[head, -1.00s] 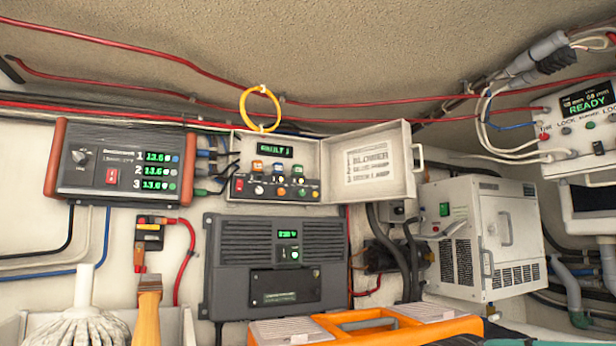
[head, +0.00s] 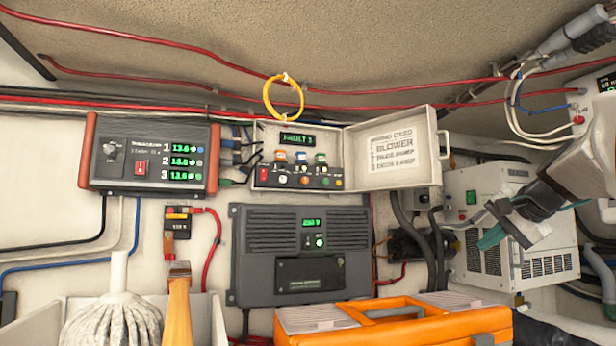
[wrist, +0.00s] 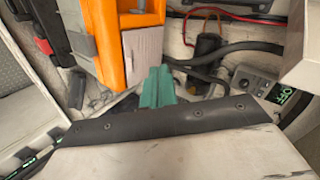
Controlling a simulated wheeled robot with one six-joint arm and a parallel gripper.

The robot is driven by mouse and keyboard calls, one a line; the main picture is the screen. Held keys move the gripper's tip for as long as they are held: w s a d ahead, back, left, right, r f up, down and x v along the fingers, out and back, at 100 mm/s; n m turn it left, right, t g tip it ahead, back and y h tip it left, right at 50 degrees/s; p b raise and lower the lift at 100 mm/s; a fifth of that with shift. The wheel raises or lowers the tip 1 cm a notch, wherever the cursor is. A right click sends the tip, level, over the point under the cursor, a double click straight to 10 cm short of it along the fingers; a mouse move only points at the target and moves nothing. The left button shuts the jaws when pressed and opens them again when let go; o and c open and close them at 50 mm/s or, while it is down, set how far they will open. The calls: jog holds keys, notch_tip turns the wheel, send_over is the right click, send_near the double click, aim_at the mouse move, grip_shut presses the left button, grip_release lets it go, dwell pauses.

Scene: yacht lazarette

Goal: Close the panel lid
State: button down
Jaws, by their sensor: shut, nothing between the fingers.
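The cream panel lid (head: 432,150) stands open to the right of its small panel box (head: 262,130) on the wall. A printed label listing a blower and other items faces out from its inner side. The panel's display, coloured knobs and row of buttons are uncovered. My gripper (head: 492,238), with teal fingertips, is at the right in the head view, below and right of the lid and apart from it, in front of the white cabinet. In the wrist view my gripper (wrist: 158,88) shows its teal fingertips together, with nothing held. The panel box is not clearly identifiable there.
An orange toolbox (head: 400,325) stands below, with a grey charger unit (head: 300,285) behind it. A three-row display unit (head: 140,180) is left of the panel. A yellow loop (head: 283,97) hangs above the box. The white cabinet (head: 480,250) is lower right.

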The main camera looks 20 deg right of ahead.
jog(key=d+r+m+t+h, duration=0.1)
jog(key=d+r+t, duration=0.1)
jog(key=d+r, duration=0.35)
jog(key=d+r+m+t+h, duration=0.1)
jog(key=d+r+m+t, duration=0.15)
jog(key=r, duration=0.55)
notch_tip(320, 180, up, 9)
jog(key=a+t, duration=0.2)
jog(key=t, duration=0.1)
jog(key=w+a, duration=0.2)
jog(key=w, duration=0.7)
jog(key=shift+a+r+m+g, duration=0.1)
jog(key=shift+m+g, duration=0.15)
jog(key=shift+g, duration=0.1)
